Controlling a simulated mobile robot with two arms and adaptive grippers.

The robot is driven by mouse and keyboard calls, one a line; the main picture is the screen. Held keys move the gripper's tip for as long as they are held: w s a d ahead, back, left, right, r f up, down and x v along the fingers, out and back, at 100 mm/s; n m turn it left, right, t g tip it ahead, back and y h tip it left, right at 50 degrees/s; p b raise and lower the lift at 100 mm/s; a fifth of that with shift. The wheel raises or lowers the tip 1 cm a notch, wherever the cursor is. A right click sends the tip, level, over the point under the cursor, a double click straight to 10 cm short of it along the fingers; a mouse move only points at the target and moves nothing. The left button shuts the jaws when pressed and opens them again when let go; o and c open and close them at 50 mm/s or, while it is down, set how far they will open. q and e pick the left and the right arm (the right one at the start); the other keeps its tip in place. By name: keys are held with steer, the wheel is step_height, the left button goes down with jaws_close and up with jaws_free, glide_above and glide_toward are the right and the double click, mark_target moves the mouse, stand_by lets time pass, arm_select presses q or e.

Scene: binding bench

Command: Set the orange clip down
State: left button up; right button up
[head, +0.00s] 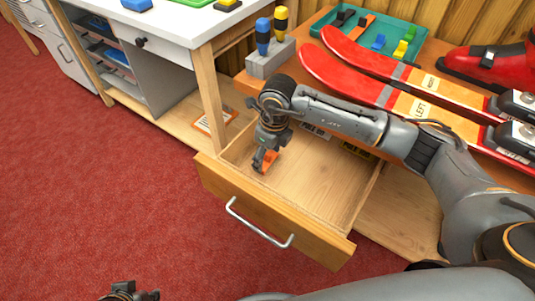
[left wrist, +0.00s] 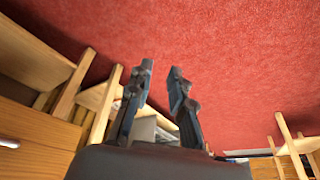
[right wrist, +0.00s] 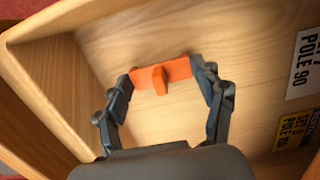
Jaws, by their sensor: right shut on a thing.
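The orange clip (head: 267,161) is between the fingertips of my right gripper (head: 264,158), inside the open wooden drawer (head: 325,185). In the right wrist view the clip (right wrist: 160,76) spans between the two fingertips (right wrist: 162,74), with its raised tab towards the camera. The gripper is shut on it, over the drawer's bare wooden floor. I cannot tell whether the clip touches that floor. My left gripper (head: 130,293) is at the bottom edge of the head view, above the red carpet. In the left wrist view its fingers (left wrist: 160,72) are apart with nothing between them.
Labelled cards (right wrist: 292,130) lie at one side of the drawer. On the bench are red skis (head: 400,85), a grey block (head: 270,60) with two screwdrivers, and a teal tray (head: 405,57) of coloured clips. A white-topped table (head: 190,25) stands at left. Much of the drawer floor is clear.

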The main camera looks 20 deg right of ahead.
mark_target(272, 162)
arm_select(q)
steer(key=shift+w, duration=0.1)
arm_select(e)
steer(key=shift+f, duration=0.1)
steer(key=o, duration=1.1)
arm_select(q)
steer(key=shift+w+d+r+t, duration=0.1)
steer(key=shift+w+d+t, duration=0.1)
steer(key=shift+w+t, duration=0.15)
arm_select(e)
step_height(272, 162, up, 2)
steer(key=shift+d, duration=0.1)
arm_select(q)
steer(key=shift+s+a+r+g+p, duration=0.25)
steer(key=shift+s+r+g+p, duration=0.4)
steer(key=shift+p, duration=0.45)
arm_select(e)
steer(key=r, duration=0.6)
steer(key=s+r, duration=0.1)
steer(key=r, duration=0.3)
steer(key=shift+d+r, duration=0.1)
steer(key=shift+d, duration=0.25)
